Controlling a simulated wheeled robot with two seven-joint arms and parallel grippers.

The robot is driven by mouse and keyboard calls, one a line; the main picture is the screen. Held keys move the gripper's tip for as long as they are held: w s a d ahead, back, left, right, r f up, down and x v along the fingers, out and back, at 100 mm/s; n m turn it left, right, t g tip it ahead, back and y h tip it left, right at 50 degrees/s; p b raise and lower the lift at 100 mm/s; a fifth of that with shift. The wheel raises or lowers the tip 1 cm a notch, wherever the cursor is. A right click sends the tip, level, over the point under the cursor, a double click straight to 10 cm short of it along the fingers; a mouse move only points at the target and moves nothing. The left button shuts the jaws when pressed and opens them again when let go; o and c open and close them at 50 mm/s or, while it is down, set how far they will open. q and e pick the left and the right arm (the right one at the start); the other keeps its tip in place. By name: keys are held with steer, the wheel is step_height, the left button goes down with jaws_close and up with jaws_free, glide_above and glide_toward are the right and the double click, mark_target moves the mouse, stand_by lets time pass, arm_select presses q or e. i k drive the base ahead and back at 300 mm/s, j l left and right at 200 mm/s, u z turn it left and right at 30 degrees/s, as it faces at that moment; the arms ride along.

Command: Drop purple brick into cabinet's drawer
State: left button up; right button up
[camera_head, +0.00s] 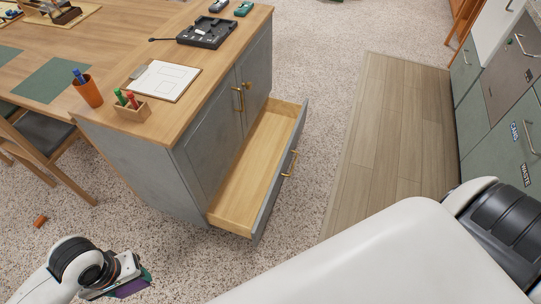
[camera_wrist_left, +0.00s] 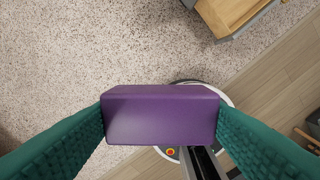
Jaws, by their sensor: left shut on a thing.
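The purple brick (camera_wrist_left: 160,114) is a plain block between the green fingers of my left gripper (camera_wrist_left: 161,122) in the left wrist view. Both fingers touch its ends, and the gripper is shut on it. In the head view my left gripper (camera_head: 127,285) is at the bottom left, with part of the purple brick (camera_head: 132,288) showing. The cabinet's drawer (camera_head: 248,172) is pulled open and its visible wooden floor is empty. It lies up and to the right of the gripper. A corner of the drawer (camera_wrist_left: 228,14) also shows in the left wrist view. My right gripper is not in view.
The grey cabinet (camera_head: 140,172) carries a wooden top with a clipboard (camera_head: 161,80), an orange pen cup (camera_head: 88,91) and a marker box (camera_head: 132,109). A chair (camera_head: 45,150) stands at left. A small orange object (camera_head: 40,221) lies on the floor. Speckled floor surrounds the drawer.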

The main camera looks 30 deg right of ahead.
mark_target(252, 177)
steer(key=l+u, duration=0.2)
steer(key=l, duration=1.65)
steer(key=i, duration=0.05)
